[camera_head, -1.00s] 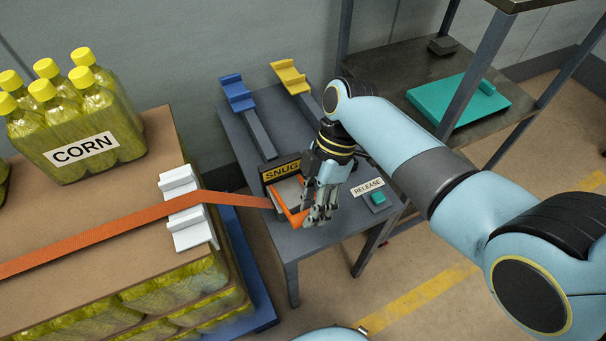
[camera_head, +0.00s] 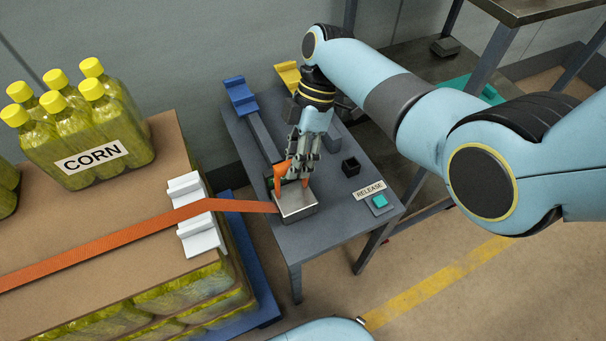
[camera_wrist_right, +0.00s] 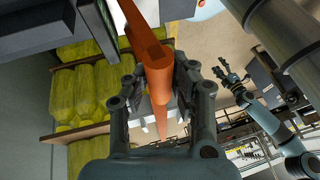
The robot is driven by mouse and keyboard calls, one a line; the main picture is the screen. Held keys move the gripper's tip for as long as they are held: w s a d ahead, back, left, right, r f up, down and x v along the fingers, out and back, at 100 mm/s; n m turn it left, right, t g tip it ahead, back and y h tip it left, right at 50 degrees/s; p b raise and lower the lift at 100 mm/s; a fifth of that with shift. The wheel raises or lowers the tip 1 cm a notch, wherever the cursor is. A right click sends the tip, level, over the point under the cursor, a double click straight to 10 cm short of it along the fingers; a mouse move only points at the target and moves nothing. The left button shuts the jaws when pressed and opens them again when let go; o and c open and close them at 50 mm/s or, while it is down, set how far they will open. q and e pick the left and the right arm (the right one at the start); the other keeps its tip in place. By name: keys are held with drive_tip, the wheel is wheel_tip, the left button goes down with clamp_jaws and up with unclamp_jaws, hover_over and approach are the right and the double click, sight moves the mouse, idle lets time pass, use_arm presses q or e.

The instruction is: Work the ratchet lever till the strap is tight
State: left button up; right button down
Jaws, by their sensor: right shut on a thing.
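The ratchet's silver housing (camera_head: 298,206) sits on the grey table, with the orange strap (camera_head: 120,237) running into its left side. My right gripper (camera_head: 297,172) is shut on the orange lever (camera_head: 281,176), which stands up at the back of the housing. In the right wrist view the lever's handle (camera_wrist_right: 157,75) lies between the fingers. A dark gripper (camera_wrist_right: 230,76) on a light blue arm, seemingly my left, is small at the right of that view; its jaws are unclear. The SNUG sign is mostly hidden behind my right gripper.
The strap crosses a load of CORN bottles (camera_head: 90,135) over white edge protectors (camera_head: 197,229). Blue (camera_head: 240,95) and yellow (camera_head: 287,75) brackets stand at the back.

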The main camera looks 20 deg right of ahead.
drive_tip(key=shift+w+d+f+g+b, duration=0.1)
drive_tip(key=shift+w+g+b, duration=0.4)
drive_tip(key=shift+w+g, duration=0.1)
drive_tip(key=c, duration=1.1)
unclamp_jaws()
drive_tip(key=shift+w, duration=0.1)
drive_tip(key=v, duration=1.2)
